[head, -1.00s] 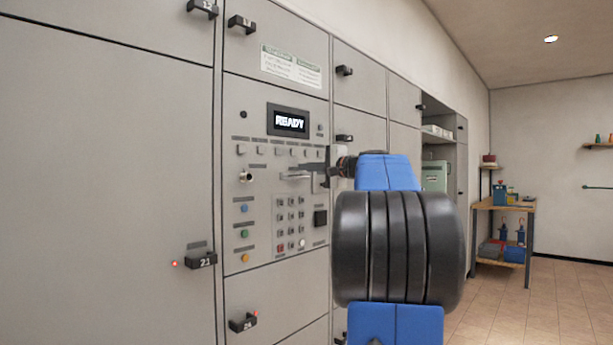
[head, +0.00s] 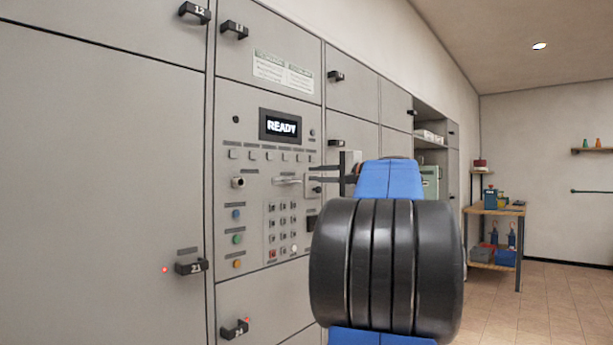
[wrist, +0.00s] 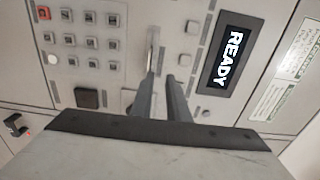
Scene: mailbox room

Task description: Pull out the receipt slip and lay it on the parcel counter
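A grey locker-wall control panel (head: 250,205) has a screen reading READY (head: 282,127). My gripper (head: 312,174) is just right of the handle, in front of the panel. Its two dark fingers are parallel with a gap between them and nothing visible in it. In the wrist view the fingertips (wrist: 158,82) point at the panel beside the handle. The parcel counter cannot be identified for certain.
A keypad (head: 281,228) and coloured buttons (head: 236,239) sit below the handle. Locker door handles (head: 191,267) stick out around the panel. A wooden workbench (head: 496,211) with items stands at the far right. Tiled floor (head: 550,295) before it is clear.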

